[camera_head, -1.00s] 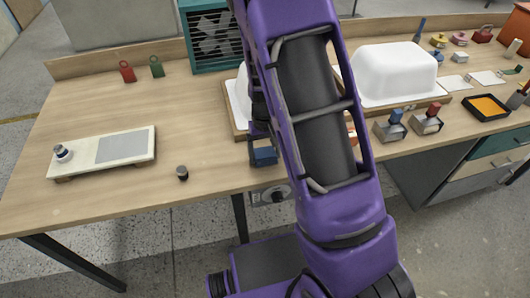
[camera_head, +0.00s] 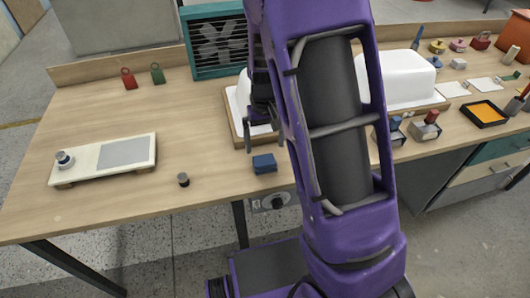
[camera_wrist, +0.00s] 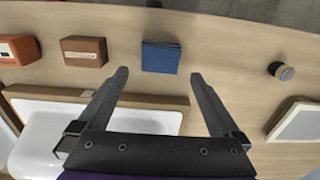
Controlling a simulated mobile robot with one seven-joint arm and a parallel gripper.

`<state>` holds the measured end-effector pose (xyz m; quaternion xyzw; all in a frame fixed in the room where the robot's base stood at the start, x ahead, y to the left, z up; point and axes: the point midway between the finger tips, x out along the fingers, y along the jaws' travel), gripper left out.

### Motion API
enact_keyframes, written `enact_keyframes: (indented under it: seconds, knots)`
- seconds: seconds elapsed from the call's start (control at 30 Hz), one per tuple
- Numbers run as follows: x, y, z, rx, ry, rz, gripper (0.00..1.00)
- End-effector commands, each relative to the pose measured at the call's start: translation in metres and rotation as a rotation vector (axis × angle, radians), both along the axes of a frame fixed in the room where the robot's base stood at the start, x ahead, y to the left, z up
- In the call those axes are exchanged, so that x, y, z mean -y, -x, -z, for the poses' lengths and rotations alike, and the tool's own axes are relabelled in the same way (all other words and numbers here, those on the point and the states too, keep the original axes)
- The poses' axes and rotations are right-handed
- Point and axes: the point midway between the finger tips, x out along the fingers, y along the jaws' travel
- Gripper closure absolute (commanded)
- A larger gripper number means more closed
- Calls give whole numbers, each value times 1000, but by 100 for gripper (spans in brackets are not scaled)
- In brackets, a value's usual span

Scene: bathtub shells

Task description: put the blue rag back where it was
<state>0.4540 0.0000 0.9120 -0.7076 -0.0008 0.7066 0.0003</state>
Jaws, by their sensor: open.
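The blue rag (camera_head: 264,164) looks like a small folded block and lies on the wooden tabletop near its front edge. It also shows in the wrist view (camera_wrist: 160,57), just beyond the fingertips and roughly centred between them. My gripper (camera_wrist: 159,76) is open, with nothing between its fingers. In the head view my gripper (camera_head: 264,142) is just behind and above the rag, partly hidden by my purple arm. The rag is apart from both fingers.
A white shell (camera_head: 398,78) stands on a wooden tray; another white shell (camera_wrist: 70,112) is close under my gripper. A brown box (camera_wrist: 84,51) and an orange box (camera_wrist: 18,49) sit beside the rag. A small dark-topped cylinder (camera_head: 183,179) and a pale board (camera_head: 88,168) are left.

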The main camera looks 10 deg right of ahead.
Motion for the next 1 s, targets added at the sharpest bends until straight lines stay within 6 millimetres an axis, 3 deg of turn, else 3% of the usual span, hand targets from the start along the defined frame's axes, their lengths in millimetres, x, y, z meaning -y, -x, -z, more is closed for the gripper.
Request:
enact_keyframes:
  seconds: [0.1, 0.3, 0.83, 0.93, 1.0]
  knots:
    - [0, -1, -24, 3, 0, 0, 0]
    - [0, 0, -41, 0, 1, 0, 0]
    - [0, 0, -44, 1, 1, 0, 0]
    - [-3, -11, -51, 42, 8, -1, 0]
    - [-9, -31, -65, 115, 17, -4, 0]
